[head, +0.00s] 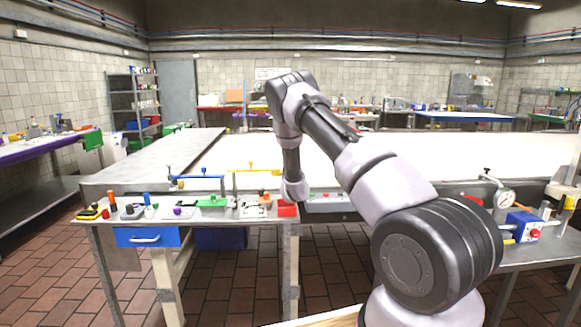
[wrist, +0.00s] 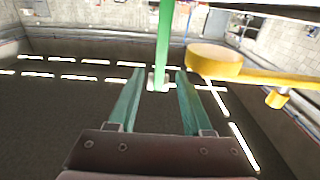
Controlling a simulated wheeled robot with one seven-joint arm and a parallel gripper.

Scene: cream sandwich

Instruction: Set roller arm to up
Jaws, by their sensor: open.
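My gripper (wrist: 160,72) is open in the wrist view, its two green fingers apart with a dark gap between them. A thin green bar (wrist: 163,40) comes down from the top edge between the fingertips and ends in a small pale block; I cannot tell whether it touches them. A yellow bar with a round end (wrist: 214,60) lies just right of the fingers, with a small yellow knob under it. In the head view a yellow bar (head: 258,171) and a blue bar (head: 196,177) stand above the bench. I cannot tell which part is the roller arm. My fingers are hidden there.
A metal bench (head: 188,219) with several small controls and a blue drawer (head: 147,237) stands left of my arm. A red block (head: 287,210) sits at its right corner. A gauge (head: 504,198) and a blue box (head: 524,228) stand at right. Long pale tables lie behind.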

